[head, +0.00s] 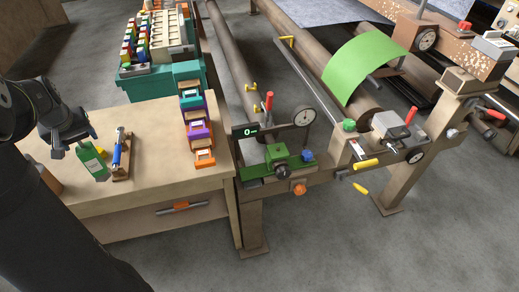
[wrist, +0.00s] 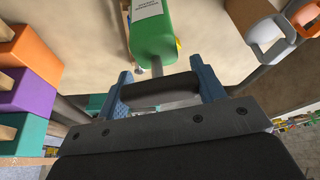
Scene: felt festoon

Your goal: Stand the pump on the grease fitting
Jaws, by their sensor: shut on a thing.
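The pump appears to be the green body with a white label (wrist: 150,32), with a metal rod and a dark crossbar handle. My gripper (wrist: 162,90) is shut on this handle between its blue fingers. In the head view the green pump (head: 93,161) hangs below my gripper (head: 72,143), over the left part of the workbench. I cannot tell whether its lower end touches the bench. I cannot pick out the grease fitting with certainty. The machine frame at right carries a green block with a dark knob (head: 283,168).
A blue tool on a wooden stand (head: 121,154) is close right of the pump. Grey and orange looped objects (wrist: 265,28) show in the wrist view.

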